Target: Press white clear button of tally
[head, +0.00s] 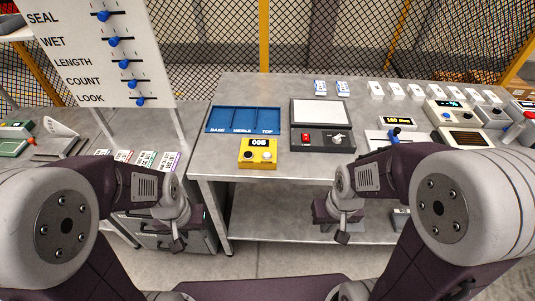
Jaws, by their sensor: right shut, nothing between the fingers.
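The yellow tally (258,145) sits near the front edge of the grey table, and its dark display reads 005. Its front face carries two round buttons, and the white button (267,157) is the right one. My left gripper (178,244) hangs in front of the table, to the left of the tally and lower in the picture. Whether its fingers are open is too small to tell. My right gripper (342,238) is shut and empty, below and to the right of the tally. Neither gripper touches the tally.
A blue tray (243,112) marked BASE, MIDDLE and TOP lies behind the tally. A dark device (322,148) with a red button and a lever stands to its right. A white slider board (100,50) rises at the left. The table front (215,165) left of the tally is clear.

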